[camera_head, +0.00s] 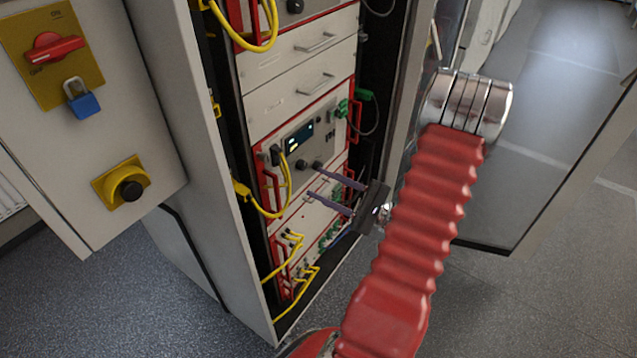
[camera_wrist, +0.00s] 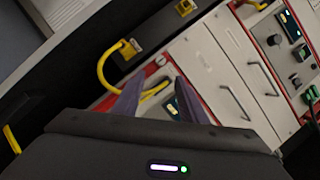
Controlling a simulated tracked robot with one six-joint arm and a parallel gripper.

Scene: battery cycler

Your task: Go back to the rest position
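My gripper (camera_head: 312,180) is in front of the open battery cycler cabinet (camera_head: 255,310), its two purple fingers pointing left into the rack. The fingers are spread apart with nothing between them. In the head view the upper fingertip overlaps the black knobs on the panel with a small display (camera_head: 300,143); I cannot tell whether it touches. In the wrist view the gripper (camera_wrist: 160,80) also shows open, with a yellow cable (camera_wrist: 104,75) and part of a panel beyond the fingers. My red arm reaches up and bends over to the gripper.
The cabinet door (camera_head: 560,170) stands open at the right, behind my arm. Yellow cables (camera_head: 283,205) loop out of the rack. The floor in front is clear.

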